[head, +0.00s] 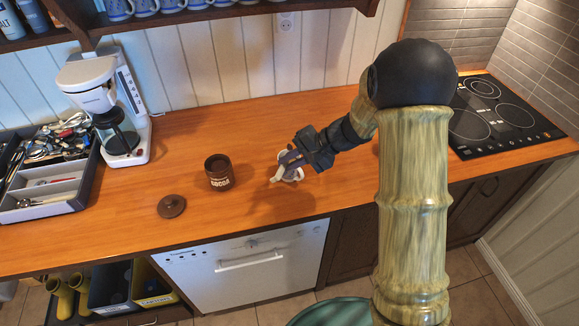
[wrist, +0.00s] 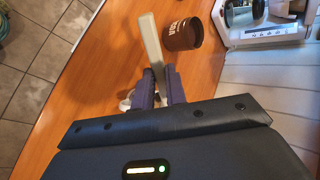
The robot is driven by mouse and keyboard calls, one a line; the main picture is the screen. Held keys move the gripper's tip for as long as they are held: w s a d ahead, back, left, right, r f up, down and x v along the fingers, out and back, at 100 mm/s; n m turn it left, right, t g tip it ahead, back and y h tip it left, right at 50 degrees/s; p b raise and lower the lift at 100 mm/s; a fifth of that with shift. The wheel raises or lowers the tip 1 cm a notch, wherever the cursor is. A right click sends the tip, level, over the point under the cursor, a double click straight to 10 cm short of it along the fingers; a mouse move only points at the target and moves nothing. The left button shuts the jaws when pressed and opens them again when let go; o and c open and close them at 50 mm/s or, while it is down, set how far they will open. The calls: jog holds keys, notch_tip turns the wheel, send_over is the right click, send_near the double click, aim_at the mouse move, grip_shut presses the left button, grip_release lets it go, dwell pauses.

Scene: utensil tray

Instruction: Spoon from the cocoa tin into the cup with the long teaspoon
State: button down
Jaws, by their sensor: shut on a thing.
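The brown cocoa tin (head: 219,172) stands open on the wooden counter; it also shows in the wrist view (wrist: 184,35). My gripper (head: 288,161) is to the right of the tin, over the white cup (head: 297,176). In the wrist view my gripper (wrist: 158,75) is shut on a long pale utensil (wrist: 149,38), which I take for the long teaspoon. Its pale end (head: 277,175) sticks out down-left in the head view. I cannot make out its bowl. The cup is mostly hidden behind the gripper, and only a bit of white shows beside the fingers in the wrist view.
The brown lid (head: 172,206) lies on the counter left of the tin. A white coffee maker (head: 97,100) and a utensil tray (head: 48,212) with several utensils are at the left. A black cooktop (head: 495,112) is at the right. The counter between tin and cup is clear.

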jog(key=shift+d+f+y+b, duration=0.15)
jog(key=shift+f+y+b, duration=0.25)
jog(key=shift+y+b, duration=0.3)
jog(key=r+h+p, duration=0.1)
jog(key=p, duration=0.2)
jog(key=r+h+p, duration=0.2)
jog(key=p, duration=0.2)
jog(key=a+r+h+p, duration=0.1)
jog(key=p, duration=0.2)
jog(key=shift+r+n+h+p, duration=0.15)
jog(key=shift+n+h+p, duration=0.15)
jog(key=shift+p, duration=0.05)
dwell(0.4)
dwell(0.8)
